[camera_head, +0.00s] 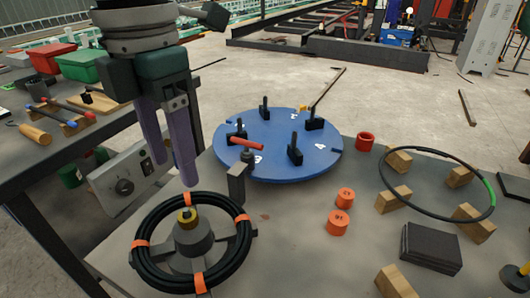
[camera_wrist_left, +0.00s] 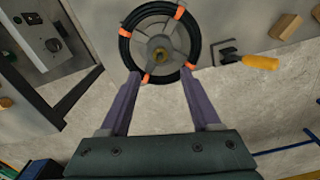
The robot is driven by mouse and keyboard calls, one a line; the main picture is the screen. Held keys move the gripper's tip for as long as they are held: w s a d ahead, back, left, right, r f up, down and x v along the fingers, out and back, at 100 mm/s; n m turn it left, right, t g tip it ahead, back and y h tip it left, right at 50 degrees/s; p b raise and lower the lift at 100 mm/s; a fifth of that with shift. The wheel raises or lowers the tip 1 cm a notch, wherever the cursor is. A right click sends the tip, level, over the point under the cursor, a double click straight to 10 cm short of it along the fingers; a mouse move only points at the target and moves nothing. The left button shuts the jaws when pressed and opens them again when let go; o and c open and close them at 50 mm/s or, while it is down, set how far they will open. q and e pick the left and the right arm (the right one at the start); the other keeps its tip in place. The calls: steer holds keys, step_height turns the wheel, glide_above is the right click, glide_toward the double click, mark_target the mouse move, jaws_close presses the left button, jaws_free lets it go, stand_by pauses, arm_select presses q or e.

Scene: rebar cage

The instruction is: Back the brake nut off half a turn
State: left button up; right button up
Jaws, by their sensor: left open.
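The brake nut (camera_head: 187,215) is a small yellow-brass piece on top of the grey hub (camera_head: 193,238), inside a coil of black cable (camera_head: 143,262) bound with orange ties. In the left wrist view the nut (camera_wrist_left: 160,55) shows at the hub's middle, in line with the gap between my fingers. My left gripper (camera_head: 171,172) is open and empty, its two purple fingers pointing down above and behind the coil. It also shows in the left wrist view (camera_wrist_left: 160,74), the fingers wide apart and clear of the nut. My right gripper is not in view.
A blue round plate (camera_head: 225,162) with black clamps stands behind the coil. A black post (camera_head: 237,183) stands close to the coil's right. Orange rings (camera_head: 337,222), wooden blocks (camera_head: 395,284) and a black hoop (camera_head: 440,151) lie to the right. A side bench (camera_head: 60,150) is at left.

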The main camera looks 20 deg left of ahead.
mark_target(186, 213)
arm_select(q)
step_height(186, 213, down, 9)
steer(key=shift+r+b, duration=0.1)
steer(key=shift+b, duration=0.45)
jaws_close()
stand_by(0.3)
